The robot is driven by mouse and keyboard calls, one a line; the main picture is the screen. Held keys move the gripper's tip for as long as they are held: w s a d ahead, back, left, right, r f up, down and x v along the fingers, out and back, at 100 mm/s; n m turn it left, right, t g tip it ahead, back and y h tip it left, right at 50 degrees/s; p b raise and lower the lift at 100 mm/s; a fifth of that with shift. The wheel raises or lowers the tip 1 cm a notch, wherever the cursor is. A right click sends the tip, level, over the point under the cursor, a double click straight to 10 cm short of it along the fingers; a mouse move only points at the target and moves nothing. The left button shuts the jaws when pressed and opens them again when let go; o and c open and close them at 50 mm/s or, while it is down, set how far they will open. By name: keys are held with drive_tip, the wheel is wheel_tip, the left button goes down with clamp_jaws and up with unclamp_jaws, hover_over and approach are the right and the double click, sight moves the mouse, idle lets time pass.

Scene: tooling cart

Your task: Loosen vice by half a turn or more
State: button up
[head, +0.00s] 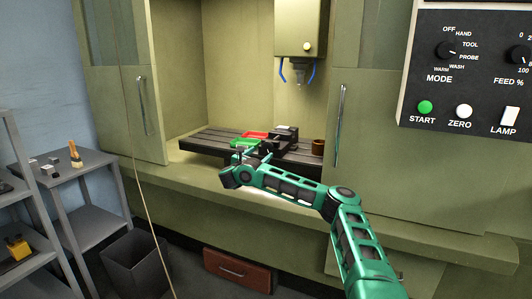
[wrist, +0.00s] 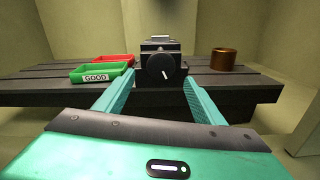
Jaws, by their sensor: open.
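The vice (wrist: 160,45) is a dark block on the slotted machine table, seen straight ahead in the wrist view. Its round black knob (wrist: 161,69) faces me and bears a white mark pointing to the lower right. In the head view the vice (head: 285,136) stands inside the machine, partly hidden behind my gripper and arm. My gripper (wrist: 155,92) is open and empty. Its two teal fingers reach forward on either side of the knob, apart from it. In the head view my gripper (head: 256,159) is at the table's front edge.
A green tray marked GOOD (wrist: 100,73) and a red tray (wrist: 112,58) sit left of the vice. A copper-coloured cup (wrist: 223,59) stands to its right. The spindle (head: 299,72) hangs above. The slotted table (head: 200,143) has bare room at its left.

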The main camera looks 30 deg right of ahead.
sight(266, 148)
drive_tip(key=x, duration=0.7)
drive_tip(key=shift+r, duration=0.1)
drive_tip(key=shift+c, duration=0.3)
